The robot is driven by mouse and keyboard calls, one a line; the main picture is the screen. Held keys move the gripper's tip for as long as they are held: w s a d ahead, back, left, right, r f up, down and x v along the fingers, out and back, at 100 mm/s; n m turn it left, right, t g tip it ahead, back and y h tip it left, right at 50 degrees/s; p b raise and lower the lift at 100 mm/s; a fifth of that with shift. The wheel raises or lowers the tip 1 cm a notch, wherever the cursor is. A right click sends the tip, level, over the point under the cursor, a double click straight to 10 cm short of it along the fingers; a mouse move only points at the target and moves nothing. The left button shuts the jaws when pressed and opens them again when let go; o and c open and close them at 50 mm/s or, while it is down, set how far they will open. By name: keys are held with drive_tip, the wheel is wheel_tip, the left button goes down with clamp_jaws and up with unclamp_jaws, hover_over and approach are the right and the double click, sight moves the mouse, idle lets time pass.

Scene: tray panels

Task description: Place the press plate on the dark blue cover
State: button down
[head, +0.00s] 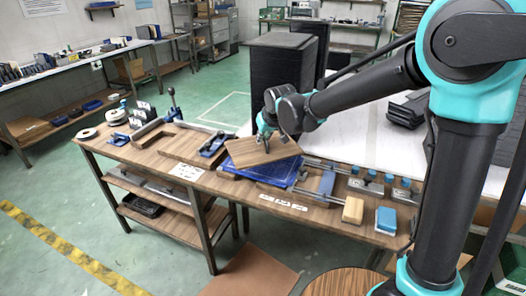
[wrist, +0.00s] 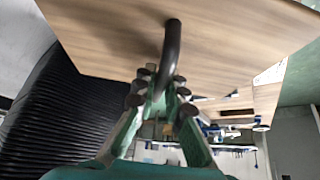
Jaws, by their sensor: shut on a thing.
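The press plate (head: 272,152) is a flat wood-coloured board, held tilted above the dark blue cover. My gripper (head: 264,137) is shut on it from above. In the wrist view the plate (wrist: 110,40) fills the upper part, and its dark curved handle (wrist: 173,50) sits between the fingers of my gripper (wrist: 160,90). The dark blue cover (head: 283,172) lies on the workbench, just below the plate, which hides part of its back and left. I cannot tell whether the plate's lower edge touches the cover.
The wooden workbench (head: 225,183) carries a blue clamp (head: 213,146) to the left, and metal rails with a blue bar (head: 327,182) to the right. A wooden block (head: 353,210) and a blue-topped block (head: 386,220) lie near the front right. A tall black stack (head: 275,80) stands behind.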

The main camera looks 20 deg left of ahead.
sight(264, 148)
drive_tip(key=shift+f, duration=2.85)
drive_tip(key=shift+f, duration=0.1)
drive_tip(key=c, duration=1.6)
unclamp_jaws()
drive_tip(key=v, duration=1.2)
drive_tip(key=shift+a, duration=0.1)
